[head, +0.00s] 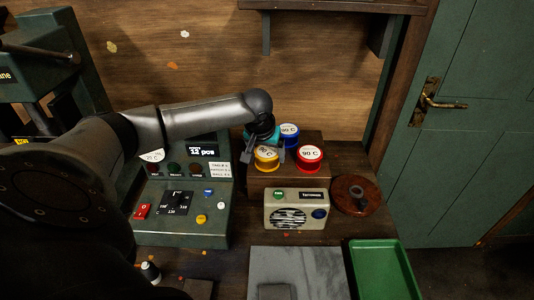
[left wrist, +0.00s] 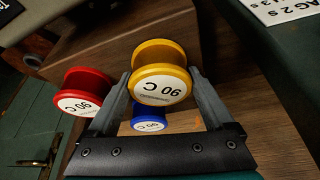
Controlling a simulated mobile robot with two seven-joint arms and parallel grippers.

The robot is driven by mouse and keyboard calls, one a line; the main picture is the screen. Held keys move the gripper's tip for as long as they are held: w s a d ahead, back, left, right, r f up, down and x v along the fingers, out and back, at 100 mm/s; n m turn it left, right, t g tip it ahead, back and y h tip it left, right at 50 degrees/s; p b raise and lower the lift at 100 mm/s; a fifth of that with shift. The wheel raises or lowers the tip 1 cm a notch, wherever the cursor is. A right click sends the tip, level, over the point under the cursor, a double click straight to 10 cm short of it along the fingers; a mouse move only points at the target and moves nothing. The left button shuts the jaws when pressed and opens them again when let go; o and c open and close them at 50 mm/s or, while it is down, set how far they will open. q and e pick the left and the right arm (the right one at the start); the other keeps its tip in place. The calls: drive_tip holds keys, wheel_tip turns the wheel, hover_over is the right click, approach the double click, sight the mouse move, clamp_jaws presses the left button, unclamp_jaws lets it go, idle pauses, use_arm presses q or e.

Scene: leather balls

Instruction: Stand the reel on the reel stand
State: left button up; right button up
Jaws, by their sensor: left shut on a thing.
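A yellow reel (head: 266,158) with a white "90 C" label is at the front left of the wooden block (head: 290,181). My left gripper (head: 265,146) reaches over it from the left and is shut on it. In the left wrist view the yellow reel (left wrist: 158,52) sits between the two fingers (left wrist: 160,74). I cannot tell whether it touches the block. A red reel (head: 309,157) and a blue reel (head: 289,132) stand on the block. A round brown base with a grey upright peg (head: 355,194), apparently the reel stand, is right of the block, its peg empty. My right gripper is out of view.
A cream radio-like box (head: 296,211) stands in front of the block. A green control panel (head: 184,222) is to the left. A green tray (head: 381,270) and a grey mat (head: 297,265) lie in front. A green door (head: 455,110) is at right.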

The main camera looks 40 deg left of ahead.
use_arm(q)
drive_tip(key=shift+f, duration=0.1)
drive_tip(key=o, duration=1)
drive_tip(key=p+v, duration=0.1)
drive_tip(key=v, duration=1.1)
drive_tip(key=shift+p, duration=0.4)
drive_tip(key=shift+w, duration=0.1)
